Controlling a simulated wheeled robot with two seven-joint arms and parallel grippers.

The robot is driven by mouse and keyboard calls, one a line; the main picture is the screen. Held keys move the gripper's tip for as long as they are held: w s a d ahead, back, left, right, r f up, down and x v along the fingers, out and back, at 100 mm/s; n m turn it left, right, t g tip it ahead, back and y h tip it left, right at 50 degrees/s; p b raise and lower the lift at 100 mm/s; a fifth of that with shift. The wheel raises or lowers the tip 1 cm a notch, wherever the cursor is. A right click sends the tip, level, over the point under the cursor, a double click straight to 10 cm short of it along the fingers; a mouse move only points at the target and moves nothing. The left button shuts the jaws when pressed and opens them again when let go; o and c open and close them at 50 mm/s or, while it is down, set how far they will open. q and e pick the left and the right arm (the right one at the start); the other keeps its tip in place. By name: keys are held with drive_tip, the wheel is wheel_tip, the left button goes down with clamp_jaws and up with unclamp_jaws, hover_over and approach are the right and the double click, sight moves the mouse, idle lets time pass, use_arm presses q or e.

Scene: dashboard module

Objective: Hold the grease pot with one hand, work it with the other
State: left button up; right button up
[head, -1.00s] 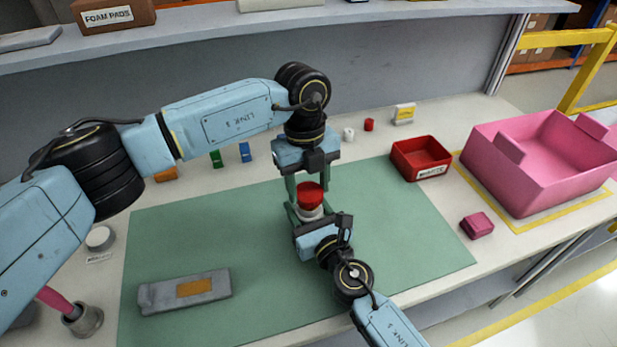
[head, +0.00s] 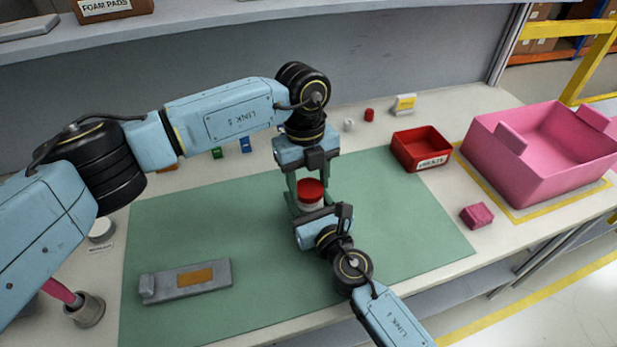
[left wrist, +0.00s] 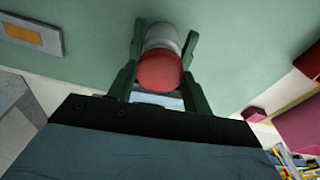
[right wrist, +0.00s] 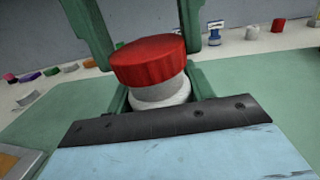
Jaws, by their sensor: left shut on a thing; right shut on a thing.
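The grease pot has a red lid (head: 310,190) over a white and grey body (right wrist: 163,96). It stands at the middle of the green mat (head: 240,225), between my two grippers. My left gripper (head: 311,183) comes from above, its green fingers on either side of the lid, shut on it. My right gripper (head: 311,206) comes from the near side and is shut on the body. In the left wrist view the lid (left wrist: 159,70) faces the camera, with the body (left wrist: 162,38) beyond it. The right gripper hides the pot's lower part in the head view.
A grey tool-like block (head: 186,281) lies on the mat's left. A red bin (head: 421,148), pink tote (head: 540,150) and small pink block (head: 477,215) are to the right. Small items line the back. The mat's right side is clear.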

use_arm(q)
drive_tip(key=shift+f, duration=0.5)
idle(0.3)
drive_tip(key=m, duration=0.6)
drive_tip(key=shift+d+y, duration=0.1)
drive_tip(key=shift+y, duration=0.3)
drive_tip(key=m, duration=0.8)
drive_tip(key=shift+d+y, duration=0.1)
drive_tip(key=shift+y, duration=0.3)
drive_tip(key=m+t, duration=0.1)
drive_tip(key=m, duration=0.5)
drive_tip(key=shift+s+m, duration=0.1)
drive_tip(key=shift+m, duration=0.2)
drive_tip(key=m, duration=0.7)
drive_tip(key=shift+s+f+m+t, duration=0.1)
drive_tip(key=shift+m+t, duration=0.3)
drive_tip(key=o, duration=0.9)
